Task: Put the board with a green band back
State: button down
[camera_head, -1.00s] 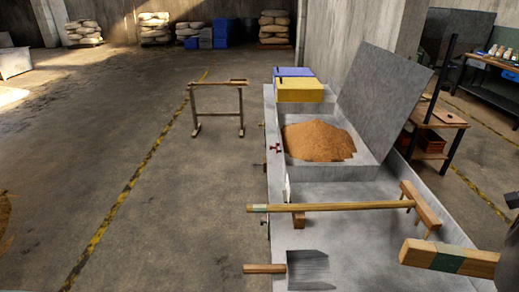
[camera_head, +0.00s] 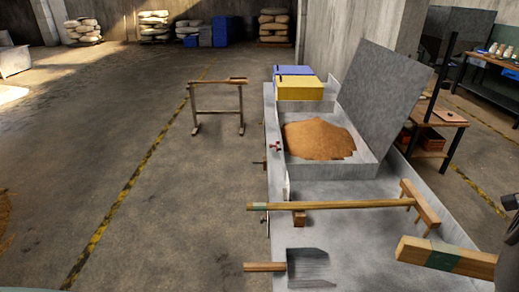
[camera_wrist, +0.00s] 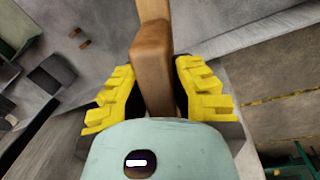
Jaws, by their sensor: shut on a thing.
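The wooden board with a green band (camera_head: 442,258) is at the lower right of the head view, raised over the near right side of the grey metal trough. Its right end runs toward my dark arm parts at the picture's edge. In the wrist view my gripper (camera_wrist: 155,72) has its yellow-padded fingers shut on a wooden piece (camera_wrist: 152,50), which appears to be this board. Its far end runs out of the top of that view. The fingertips' contact is partly hidden by the wood and the pale gripper body.
The grey trough (camera_head: 345,243) holds a grain heap (camera_head: 318,140). A wooden rake (camera_head: 345,205), with a green mark near its handle end, lies across it. A flat shovel (camera_head: 306,267) lies nearer. A wooden stand (camera_head: 217,84) is on the open floor at left. A shelf (camera_head: 437,118) stands right.

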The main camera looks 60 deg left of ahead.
jog(key=shift+s+d+f+m, duration=0.1)
jog(key=shift+s+f+m, duration=0.1)
jog(key=shift+m, duration=0.1)
jog(key=shift+f, duration=0.2)
jog(key=shift+s+d+f+m, duration=0.15)
jog(key=shift+d+f+m, duration=0.05)
jog(key=shift+f+m, duration=0.35)
jog(key=s+d+f+m+y+p, duration=0.1)
jog(key=s+d+f+m+p, duration=0.1)
jog(key=s+d+f+m, duration=1.25)
notch_tip(320, 180, down, 8)
jog(key=s+a+n+b, duration=0.1)
jog(key=a+n+b, duration=0.1)
jog(key=b, duration=0.6)
jog(key=shift+t, duration=0.3)
jog(key=shift+f+b, duration=0.1)
jog(key=shift+b, duration=0.25)
jog(key=shift+f+b, duration=0.3)
